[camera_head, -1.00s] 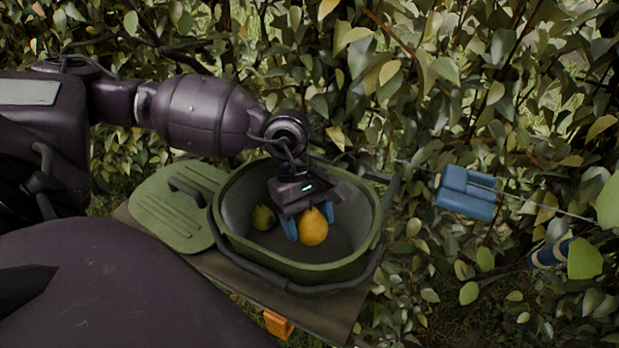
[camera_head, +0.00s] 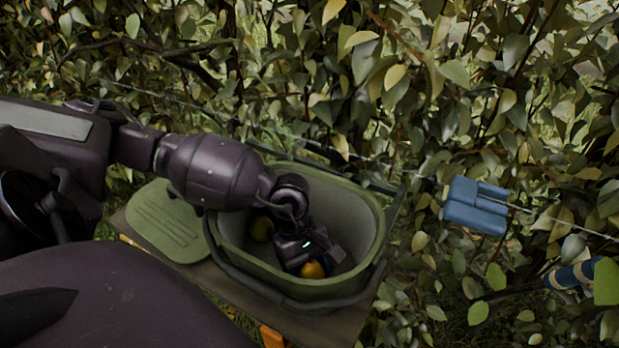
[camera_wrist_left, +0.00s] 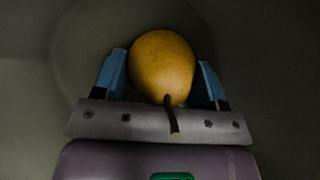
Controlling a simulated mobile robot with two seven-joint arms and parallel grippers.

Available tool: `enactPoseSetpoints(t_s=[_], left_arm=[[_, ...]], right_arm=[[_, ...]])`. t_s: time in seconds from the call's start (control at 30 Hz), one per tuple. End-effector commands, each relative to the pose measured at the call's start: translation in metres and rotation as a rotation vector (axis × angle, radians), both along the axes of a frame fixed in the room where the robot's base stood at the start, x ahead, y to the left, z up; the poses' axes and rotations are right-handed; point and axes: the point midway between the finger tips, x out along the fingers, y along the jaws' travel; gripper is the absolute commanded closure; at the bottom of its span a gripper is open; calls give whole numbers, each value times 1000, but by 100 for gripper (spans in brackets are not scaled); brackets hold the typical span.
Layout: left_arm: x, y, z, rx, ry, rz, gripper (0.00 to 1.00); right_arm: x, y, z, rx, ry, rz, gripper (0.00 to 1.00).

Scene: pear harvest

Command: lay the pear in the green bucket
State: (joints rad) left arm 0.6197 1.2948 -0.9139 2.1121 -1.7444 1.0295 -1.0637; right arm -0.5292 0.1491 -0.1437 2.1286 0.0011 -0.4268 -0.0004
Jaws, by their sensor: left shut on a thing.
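The yellow pear (camera_head: 312,270) is down inside the green bucket (camera_head: 283,284), partly hidden by my left gripper (camera_head: 313,268). In the left wrist view the pear (camera_wrist_left: 162,68) sits between the two blue fingers of my left gripper (camera_wrist_left: 163,80), its stem toward the palm. The gripper is shut on it. The bucket's grey inner wall fills the wrist view around it. I cannot tell whether the pear touches the bucket floor. My right gripper is not in view.
The green lid (camera_head: 165,222) lies left of the bucket on a brown board (camera_head: 345,322). A blue clip-like object (camera_head: 475,206) hangs on a wire at right. Leafy branches crowd behind.

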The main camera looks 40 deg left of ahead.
Motion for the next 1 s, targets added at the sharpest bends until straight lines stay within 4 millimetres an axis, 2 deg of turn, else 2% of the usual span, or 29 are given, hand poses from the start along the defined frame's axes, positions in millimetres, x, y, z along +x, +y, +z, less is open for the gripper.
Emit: enactPoseSetpoints(t_s=[0.33,0.37,0.5,0.8,1.0], left_arm=[[0,0,-2,0,-1,-1,66],[0,0,-2,0,-2,0,32],[0,0,-1,0,-3,-1,10],[0,0,0,0,-3,-1,9],[3,6,18,2,-7,-1,9]], right_arm=[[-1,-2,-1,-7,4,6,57],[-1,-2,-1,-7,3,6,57],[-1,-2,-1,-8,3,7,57],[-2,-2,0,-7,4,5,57],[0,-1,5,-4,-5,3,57]])
